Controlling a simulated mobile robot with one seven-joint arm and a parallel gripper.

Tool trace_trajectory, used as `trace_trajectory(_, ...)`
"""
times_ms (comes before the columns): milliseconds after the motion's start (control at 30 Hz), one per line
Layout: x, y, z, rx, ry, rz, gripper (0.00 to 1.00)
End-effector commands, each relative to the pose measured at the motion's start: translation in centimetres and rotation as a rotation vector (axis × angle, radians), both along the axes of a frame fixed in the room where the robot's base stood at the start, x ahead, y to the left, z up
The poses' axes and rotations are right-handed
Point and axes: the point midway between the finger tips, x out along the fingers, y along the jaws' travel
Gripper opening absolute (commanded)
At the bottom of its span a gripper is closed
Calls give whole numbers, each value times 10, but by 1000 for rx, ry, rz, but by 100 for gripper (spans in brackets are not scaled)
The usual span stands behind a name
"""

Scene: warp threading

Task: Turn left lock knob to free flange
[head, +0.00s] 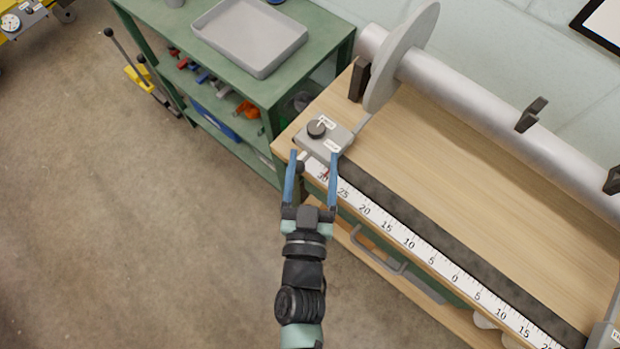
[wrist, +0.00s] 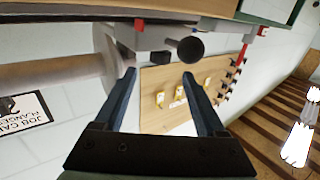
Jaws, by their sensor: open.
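The left lock knob (head: 317,128) is a small black round knob on top of a grey lock block (head: 338,137) at the bench's left corner. A dark round knob (wrist: 188,48) on a grey bracket also shows in the wrist view, ahead of the fingers. The flange (head: 401,56) is a large grey disc on the metal roller, behind the block; its edge shows in the wrist view (wrist: 109,58). My gripper (head: 313,162) is open, its two blue fingers pointing toward the block, short of the knob in the picture. Nothing is seen between the fingers (wrist: 158,76).
A white ruler (head: 410,243) runs along the wooden bench's (head: 450,160) front edge. A metal roller (head: 480,95) lies behind, with black brackets. A green shelf unit (head: 330,60) with a grey tray (head: 250,35) stands left. Open floor lies at lower left.

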Motion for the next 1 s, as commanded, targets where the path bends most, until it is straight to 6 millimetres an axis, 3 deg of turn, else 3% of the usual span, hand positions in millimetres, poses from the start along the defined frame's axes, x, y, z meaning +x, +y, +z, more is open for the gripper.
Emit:
trace_trajectory(100, -23, 1, -1, -1, 3, 1, 73)
trace_trajectory(333, -49, 2, 0, 0, 0, 1, 73)
trace_trajectory(1000, -55, 2, 1, 0, -1, 1, 73)
